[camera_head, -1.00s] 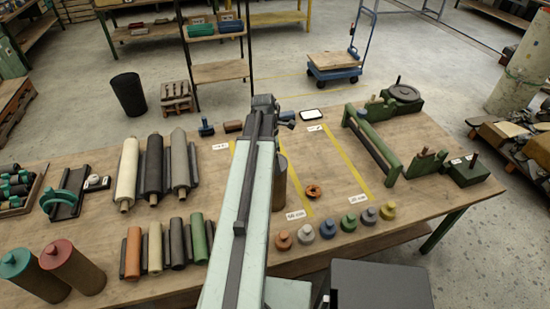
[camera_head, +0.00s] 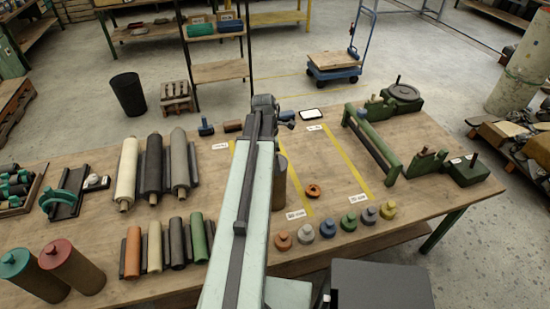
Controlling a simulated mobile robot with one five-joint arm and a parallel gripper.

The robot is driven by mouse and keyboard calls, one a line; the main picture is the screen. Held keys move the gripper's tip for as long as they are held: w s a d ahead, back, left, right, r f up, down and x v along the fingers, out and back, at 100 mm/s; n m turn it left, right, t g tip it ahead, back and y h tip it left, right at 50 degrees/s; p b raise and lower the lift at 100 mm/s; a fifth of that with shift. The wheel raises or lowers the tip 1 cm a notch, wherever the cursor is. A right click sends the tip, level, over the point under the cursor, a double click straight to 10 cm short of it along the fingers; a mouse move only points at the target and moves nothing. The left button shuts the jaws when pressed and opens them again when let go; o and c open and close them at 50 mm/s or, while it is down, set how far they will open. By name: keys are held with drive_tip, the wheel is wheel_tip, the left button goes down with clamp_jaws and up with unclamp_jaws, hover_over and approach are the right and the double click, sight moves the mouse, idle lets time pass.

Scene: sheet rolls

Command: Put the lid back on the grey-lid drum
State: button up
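A brown upright drum (camera_head: 280,183) stands mid-table, just right of my arm, which hides part of it. Its top is mostly covered, so I cannot tell whether a lid is on it. Two grey knobbed pieces, one left (camera_head: 305,234) and one right (camera_head: 369,215), stand in the front row; I cannot tell whether either is the drum's lid. Two brown drums with lids on, one teal (camera_head: 30,280) and one red (camera_head: 75,270), stand at the front left. My arm reaches away over the table, and its dark far end hides my gripper's fingers.
Knobbed pieces in orange (camera_head: 283,240), blue (camera_head: 328,229), green (camera_head: 349,222) and yellow (camera_head: 388,210) share the front row. An orange ring (camera_head: 313,191) lies behind them. Sheet rolls (camera_head: 153,170) lie left, a green roller frame (camera_head: 373,143) right. The table between the yellow lines is mostly clear.

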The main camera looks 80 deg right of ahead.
drive_tip(key=o, duration=0.9)
drive_tip(key=shift+o, duration=0.2)
drive_tip(key=shift+r, duration=0.1)
wheel_tip(320, 180, up, 7)
drive_tip(key=p, duration=0.7)
clamp_jaws()
